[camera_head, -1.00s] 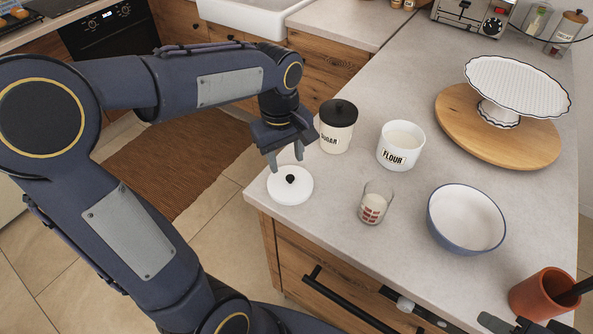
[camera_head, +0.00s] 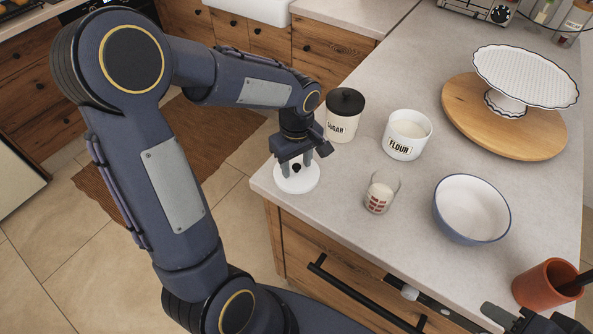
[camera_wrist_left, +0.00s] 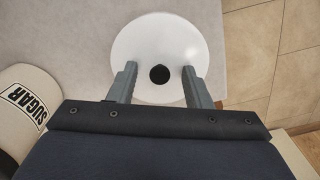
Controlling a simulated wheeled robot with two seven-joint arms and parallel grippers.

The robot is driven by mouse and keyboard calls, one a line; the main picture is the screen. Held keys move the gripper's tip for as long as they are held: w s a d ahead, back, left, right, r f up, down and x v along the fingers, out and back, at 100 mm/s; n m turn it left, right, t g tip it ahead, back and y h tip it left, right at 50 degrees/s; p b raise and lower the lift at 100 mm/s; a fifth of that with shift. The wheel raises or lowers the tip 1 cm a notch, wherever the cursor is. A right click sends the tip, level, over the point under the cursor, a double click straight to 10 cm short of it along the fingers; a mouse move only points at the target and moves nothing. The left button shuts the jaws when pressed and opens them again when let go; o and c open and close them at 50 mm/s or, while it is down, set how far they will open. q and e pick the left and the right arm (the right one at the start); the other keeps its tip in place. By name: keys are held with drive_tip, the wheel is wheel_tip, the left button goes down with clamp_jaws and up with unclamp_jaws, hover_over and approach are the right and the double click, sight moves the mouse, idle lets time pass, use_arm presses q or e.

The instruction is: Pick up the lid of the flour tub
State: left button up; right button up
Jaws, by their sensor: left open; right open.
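The white round lid with a black knob (camera_head: 297,184) lies on the counter near its left front corner. It also shows in the left wrist view (camera_wrist_left: 160,45). My left gripper (camera_head: 296,171) is directly over the lid, pointing down. In the left wrist view its open fingers (camera_wrist_left: 160,78) stand on either side of the black knob, with gaps between; whether they touch the lid I cannot tell. The open white flour tub (camera_head: 408,137), full of white powder, stands behind and to the right. My right gripper (camera_head: 533,318) is at the bottom right, open and partly cut off.
A sugar tub (camera_head: 344,116) with a black lid stands close behind my left gripper. A small glass (camera_head: 381,193) and a blue-rimmed bowl (camera_head: 472,210) are to the right. A terracotta pot (camera_head: 540,285) is near my right gripper. A cake stand (camera_head: 527,75) sits on a wooden board (camera_head: 462,108).

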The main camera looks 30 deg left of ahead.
use_arm(q)
drive_tip(key=shift+c, duration=0.5)
clamp_jaws()
